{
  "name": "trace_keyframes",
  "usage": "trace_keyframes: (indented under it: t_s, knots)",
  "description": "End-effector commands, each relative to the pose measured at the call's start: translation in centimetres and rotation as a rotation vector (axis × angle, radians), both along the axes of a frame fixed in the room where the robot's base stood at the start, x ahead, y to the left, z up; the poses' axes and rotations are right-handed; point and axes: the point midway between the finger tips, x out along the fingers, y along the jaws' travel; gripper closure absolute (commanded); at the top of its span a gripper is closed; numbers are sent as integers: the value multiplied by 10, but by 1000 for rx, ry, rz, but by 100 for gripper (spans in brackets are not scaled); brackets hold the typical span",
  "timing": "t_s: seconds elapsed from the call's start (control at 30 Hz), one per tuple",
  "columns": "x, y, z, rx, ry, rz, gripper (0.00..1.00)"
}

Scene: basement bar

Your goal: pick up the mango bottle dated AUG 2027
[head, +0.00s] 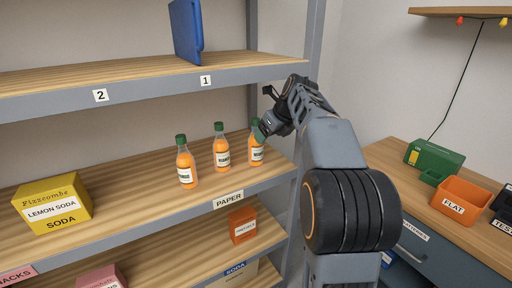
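Three orange bottles with green caps and white labels stand upright in a row on the middle shelf: a left bottle (187,165), a middle bottle (221,150) and a right bottle (256,155). The label print is too small to read, so I cannot tell which one is dated AUG 2027. My gripper (261,131) is at the upper part of the right bottle, by its cap and shoulder. The fingers are mostly hidden by the wrist, and I cannot tell whether they are around the bottle or only beside it.
A yellow lemon soda box (53,204) stands on the left of the middle shelf (125,210). The upper shelf (130,80) overhangs the bottles and holds a blue object (186,30). A grey shelf post (314,45) is close to my arm. A counter (400,175) with bins is at right.

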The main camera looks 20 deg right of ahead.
Motion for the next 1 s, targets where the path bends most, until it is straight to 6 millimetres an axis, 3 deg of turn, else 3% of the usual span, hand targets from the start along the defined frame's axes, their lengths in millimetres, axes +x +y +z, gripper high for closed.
trace_keyframes:
  t_s: [0.27,0.57,0.7,1.0]
  knots:
    - [17,6,0,-1,2,3,23]
    - [57,19,-1,-1,2,4,23]
    - [60,20,-10,-1,1,2,23]
    - [61,20,-11,-2,0,1,26]
